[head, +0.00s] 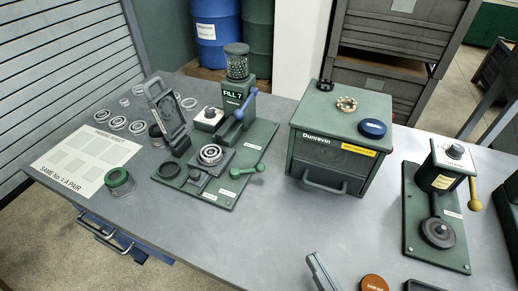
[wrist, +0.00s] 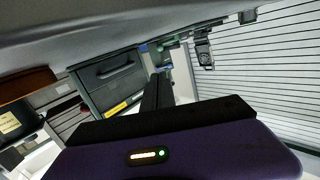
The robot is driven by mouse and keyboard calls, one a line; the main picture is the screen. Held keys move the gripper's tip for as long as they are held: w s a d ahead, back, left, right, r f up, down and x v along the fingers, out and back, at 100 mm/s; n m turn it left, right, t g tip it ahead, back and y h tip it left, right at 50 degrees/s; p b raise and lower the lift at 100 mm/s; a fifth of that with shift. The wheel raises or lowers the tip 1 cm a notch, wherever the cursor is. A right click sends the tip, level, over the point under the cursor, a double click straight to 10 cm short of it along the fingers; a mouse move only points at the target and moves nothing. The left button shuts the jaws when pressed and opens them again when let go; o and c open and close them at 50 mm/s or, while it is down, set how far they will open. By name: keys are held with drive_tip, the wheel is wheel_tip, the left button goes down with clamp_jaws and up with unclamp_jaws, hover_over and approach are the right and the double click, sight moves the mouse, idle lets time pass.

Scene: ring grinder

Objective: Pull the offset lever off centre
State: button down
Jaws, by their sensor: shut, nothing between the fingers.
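The fill station (head: 236,105) stands on a green base plate at the left of the table. A lever with a green knob (head: 247,169) lies low at the plate's right side, and a blue-knobbed lever (head: 217,93) stands higher on the column. A yellow-knobbed lever (head: 474,195) hangs on the dial machine (head: 440,180) at the right. The labels are too small to tell which is the offset lever. My gripper (wrist: 160,75) shows in the wrist view, its dark fingers shut and empty, apart from the things beyond. I do not make it out in the head view.
The green Dunrevin box (head: 333,145) stands mid-table with rings on top; it also shows in the wrist view (wrist: 108,85). A tilted dark stand (head: 166,113), loose rings (head: 118,123) and a sample sheet (head: 85,160) lie left. Bare table lies in front of the box.

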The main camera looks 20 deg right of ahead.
drive_tip(key=w+a+r+g+y+p, duration=0.1)
drive_tip(key=w+a+r+g+p, duration=0.15)
drive_tip(key=w, duration=1.45)
drive_tip(key=w+a+r+g+p, duration=0.1)
drive_tip(key=w+r+g+p, duration=0.25)
drive_tip(key=w, duration=1.35)
drive_tip(key=s+d+r+m+g+h+p, duration=0.1)
drive_tip(key=s+d+r+g, duration=0.1)
drive_tip(key=d+r+g, duration=0.2)
drive_tip(key=g, duration=0.3)
drive_tip(key=shift+d+r+h, duration=0.15)
drive_tip(key=shift+d+h, duration=0.05)
drive_tip(key=shift+h, duration=0.1)
